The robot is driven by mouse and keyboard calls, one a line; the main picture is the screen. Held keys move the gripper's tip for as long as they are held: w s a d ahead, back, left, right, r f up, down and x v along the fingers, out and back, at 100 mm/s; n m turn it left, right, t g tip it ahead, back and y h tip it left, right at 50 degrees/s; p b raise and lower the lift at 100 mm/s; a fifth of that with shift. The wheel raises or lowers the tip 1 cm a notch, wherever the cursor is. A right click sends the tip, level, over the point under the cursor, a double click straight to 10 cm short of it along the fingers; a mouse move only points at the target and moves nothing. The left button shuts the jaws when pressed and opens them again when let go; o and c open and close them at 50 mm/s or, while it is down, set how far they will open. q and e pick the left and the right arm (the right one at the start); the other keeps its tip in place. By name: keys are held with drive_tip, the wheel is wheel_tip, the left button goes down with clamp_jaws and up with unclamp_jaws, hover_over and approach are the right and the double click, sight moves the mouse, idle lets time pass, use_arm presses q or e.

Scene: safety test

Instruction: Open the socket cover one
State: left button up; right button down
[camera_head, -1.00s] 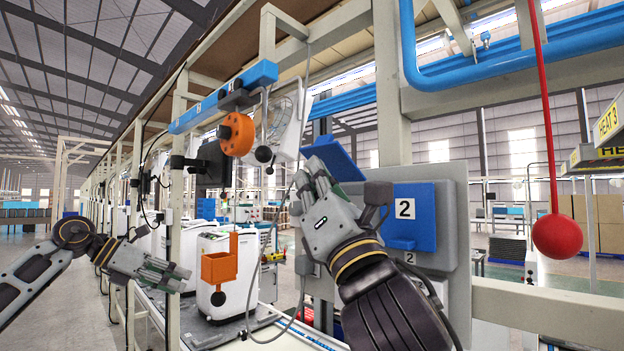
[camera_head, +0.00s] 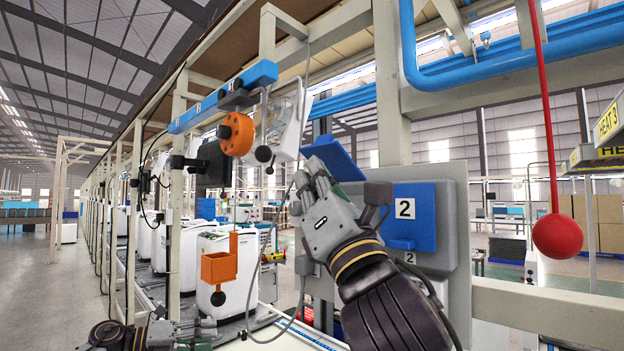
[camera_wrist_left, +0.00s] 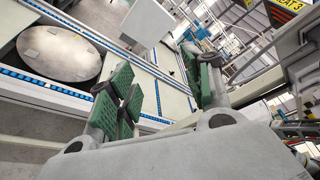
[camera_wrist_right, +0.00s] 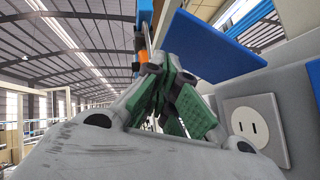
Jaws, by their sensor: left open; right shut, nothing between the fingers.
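The blue cover of socket one (camera_head: 336,158) is swung up and tilted in the head view. In the right wrist view the raised blue cover (camera_wrist_right: 208,48) stands above a white two-slot socket (camera_wrist_right: 249,121), which is exposed. My right gripper (camera_head: 316,178) is shut and empty, just below and beside the raised cover; I cannot tell whether it touches it. Socket cover two (camera_head: 412,216), blue with a white "2" label, is closed on the grey panel to the right. My left gripper (camera_head: 200,332) is low at the lower left, open and empty, away from the panel.
A red ball (camera_head: 557,236) hangs on a red rod at the right. An orange box (camera_head: 218,267) and an orange disc (camera_head: 236,134) hang left of the panel. A grey cable loops beside my right gripper. White machines line the conveyor, and open floor lies at the left.

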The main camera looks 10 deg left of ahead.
use_arm(q)
wheel_tip(320, 180, down, 27)
drive_tip(key=w+n+t+y, duration=0.2)
drive_tip(key=n+t+y, duration=0.25)
drive_tip(key=n, duration=0.85)
drive_tip(key=s+a+f+n+y, duration=0.1)
drive_tip(key=s+f+n+y, duration=0.35)
drive_tip(key=f, duration=1.05)
drive_tip(key=s+a+f+n+y, duration=0.15)
drive_tip(key=s+f+n, duration=0.55)
drive_tip(key=f, duration=0.7)
drive_tip(key=s+d+f+n+g+y, duration=0.1)
drive_tip(key=s+d+f+n+g, duration=0.15)
drive_tip(key=s+f, duration=0.85)
drive_tip(key=s+d+f+n+g+y, duration=0.2)
drive_tip(key=s+f+g, duration=0.2)
drive_tip(key=s+f, duration=0.75)
drive_tip(key=s+d+f+n+g, duration=0.1)
drive_tip(key=s+d+f+g, duration=0.1)
drive_tip(key=s, duration=0.9)
drive_tip(key=s+d+f+n+g, duration=0.1)
drive_tip(key=s+d+f+g, duration=0.1)
drive_tip(key=s, duration=1)
drive_tip(key=s+d+f+n+g, duration=0.1)
drive_tip(key=s+d+f, duration=0.3)
drive_tip(key=s, duration=0.7)
drive_tip(key=shift+s+d+f+n+g, duration=0.25)
drive_tip(key=shift+f+n+g, duration=0.15)
drive_tip(key=shift+g, duration=0.4)
